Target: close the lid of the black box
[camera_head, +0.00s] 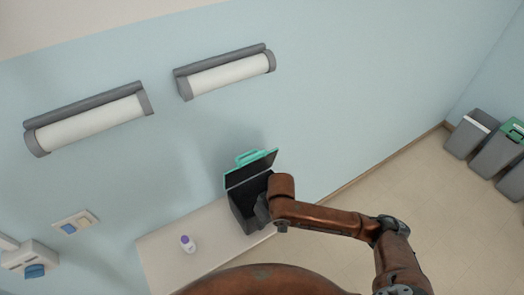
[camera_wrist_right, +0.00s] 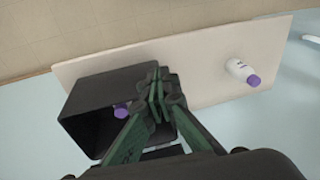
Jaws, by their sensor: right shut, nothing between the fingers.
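The black box (camera_head: 238,214) stands on the light bench with its mouth open. Its lid (camera_head: 251,169), dark inside with a teal rim and handle, is raised on the wall side. In the right wrist view the open box (camera_wrist_right: 95,92) has a purple-capped item (camera_wrist_right: 121,111) showing inside, partly hidden by a finger. My right gripper (camera_head: 262,212) is at the box's right side in the head view. In the wrist view its green fingers (camera_wrist_right: 155,82) are shut and empty, overlapping the box's edge; I cannot tell whether they touch it. My left gripper is not in view.
A white bottle with a purple cap (camera_head: 188,244) stands on the bench (camera_head: 160,255), left of the box, and shows in the wrist view (camera_wrist_right: 241,71). The pale blue wall is close behind the box. Grey bins (camera_head: 470,133) stand far right on the floor.

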